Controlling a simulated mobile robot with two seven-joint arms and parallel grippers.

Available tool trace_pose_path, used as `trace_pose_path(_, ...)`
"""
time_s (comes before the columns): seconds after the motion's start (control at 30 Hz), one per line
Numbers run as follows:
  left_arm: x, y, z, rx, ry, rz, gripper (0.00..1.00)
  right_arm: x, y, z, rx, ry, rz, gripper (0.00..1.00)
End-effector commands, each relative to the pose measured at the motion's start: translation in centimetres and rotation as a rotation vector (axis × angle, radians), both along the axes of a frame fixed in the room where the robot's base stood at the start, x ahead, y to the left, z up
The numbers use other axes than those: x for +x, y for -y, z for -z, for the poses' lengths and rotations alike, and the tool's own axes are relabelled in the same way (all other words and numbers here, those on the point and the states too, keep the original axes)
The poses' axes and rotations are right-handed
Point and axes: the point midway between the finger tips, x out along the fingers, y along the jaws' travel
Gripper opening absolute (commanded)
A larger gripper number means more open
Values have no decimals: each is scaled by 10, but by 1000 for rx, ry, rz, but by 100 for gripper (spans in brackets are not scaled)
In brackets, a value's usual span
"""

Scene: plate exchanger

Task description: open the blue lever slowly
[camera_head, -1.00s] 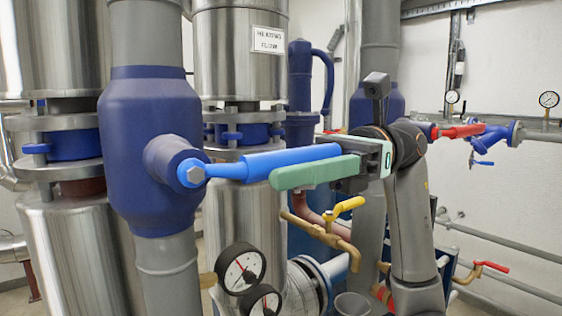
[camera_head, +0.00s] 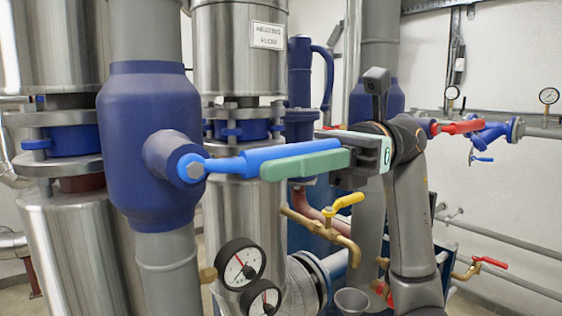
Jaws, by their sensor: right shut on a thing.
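The blue lever (camera_head: 228,164) is a bright blue bar that runs from a bolt on the dark blue valve body (camera_head: 150,150) to the right, close to level and rising slightly toward its free end. My right gripper (camera_head: 300,160), with pale green fingers, reaches in from the right and is shut on the lever's outer part. The near green finger lies in front of the lever and hides some of it. My left gripper is out of view.
Two round gauges (camera_head: 240,263) sit below the lever. A yellow-handled valve (camera_head: 345,203) is under my right gripper. Large steel cylinders (camera_head: 240,50) stand behind the valve.

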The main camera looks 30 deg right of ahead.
Motion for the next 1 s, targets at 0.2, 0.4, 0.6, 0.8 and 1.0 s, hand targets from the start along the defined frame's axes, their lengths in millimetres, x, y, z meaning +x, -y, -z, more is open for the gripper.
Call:
trace_pose_path(0.2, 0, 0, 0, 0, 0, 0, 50, 0, 0, 0, 1, 0, 0, 0)
trace_pose_path(0.4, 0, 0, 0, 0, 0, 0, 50, 0, 0, 0, 1, 0, 0, 0)
trace_pose_path(0.6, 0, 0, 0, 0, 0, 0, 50, 0, 0, 0, 1, 0, 0, 0)
trace_pose_path(0.8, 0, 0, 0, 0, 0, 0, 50, 0, 0, 0, 2, 0, 0, 0)
trace_pose_path(1.0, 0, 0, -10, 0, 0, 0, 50, 0, 1, -7, -29, 3, 3, 0)
